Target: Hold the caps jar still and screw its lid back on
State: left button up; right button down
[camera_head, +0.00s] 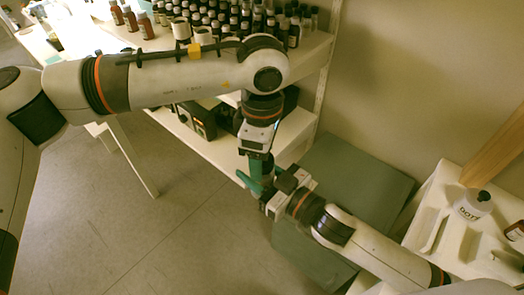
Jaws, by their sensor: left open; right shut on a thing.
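My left gripper (258,168) points down from the end of the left arm, with green fingers, and is open. My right gripper (268,190) reaches in from the lower right and meets it just below. The grippers are very close together, in front of the shelf's edge.
A white shelf unit (208,147) stands behind, with rows of dark bottles (222,14) on top. A grey-green box (368,185) stands right of the grippers. A white tray (437,190) at the right holds a white labelled bottle (473,204). Open floor (180,235) lies at lower left.

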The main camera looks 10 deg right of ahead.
pick_arm(q)
notch_tip(320, 180, up, 12)
dwell(0.6)
jog(key=shift+d, duration=0.1)
dwell(0.4)
